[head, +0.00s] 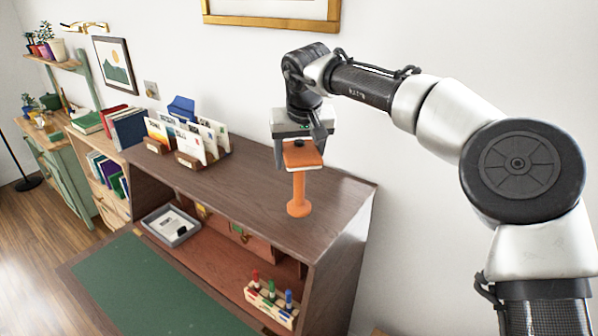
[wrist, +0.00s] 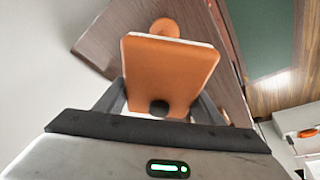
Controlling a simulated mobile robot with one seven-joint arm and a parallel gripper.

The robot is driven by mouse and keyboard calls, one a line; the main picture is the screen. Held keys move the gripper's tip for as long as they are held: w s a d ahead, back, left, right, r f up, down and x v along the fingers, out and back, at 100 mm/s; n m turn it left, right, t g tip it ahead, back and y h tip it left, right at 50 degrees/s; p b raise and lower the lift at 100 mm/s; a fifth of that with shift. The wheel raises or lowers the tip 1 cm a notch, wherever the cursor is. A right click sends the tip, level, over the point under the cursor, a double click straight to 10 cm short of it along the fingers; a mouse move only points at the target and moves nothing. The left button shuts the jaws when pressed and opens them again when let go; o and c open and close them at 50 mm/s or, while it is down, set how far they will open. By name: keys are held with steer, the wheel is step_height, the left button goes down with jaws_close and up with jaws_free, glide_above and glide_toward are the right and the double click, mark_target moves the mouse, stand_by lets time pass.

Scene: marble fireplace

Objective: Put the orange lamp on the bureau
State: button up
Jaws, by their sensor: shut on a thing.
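The orange lamp (head: 299,190) is upright, with a round base, a thin stem and a flat, squarish head. My gripper (head: 300,158) comes from above and is shut on the lamp's head. The wrist view shows the lamp's orange head (wrist: 168,70) between the two fingers, with the round base beyond it. The bureau (head: 335,208) is dark brown wood, and the lamp's base is over the right part of its top. The base looks at the level of the top, but I cannot tell whether it touches.
Letter holders (head: 190,158) with envelopes stand on the bureau top to the left. Below are a grey tray (head: 171,225), a rack of colored markers (head: 268,303) and a green writing surface (head: 140,285). A gold-framed picture (head: 270,12) hangs above. The top around the lamp is clear.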

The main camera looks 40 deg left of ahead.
steer(key=shift+f, duration=1.6)
steer(key=shift+f, duration=0.15)
steer(key=o, duration=1.7)
glide_toward(301, 149)
steer(key=x, duration=0.5)
steer(key=shift+f, duration=0.25)
steer(key=shift+a, duration=0.1)
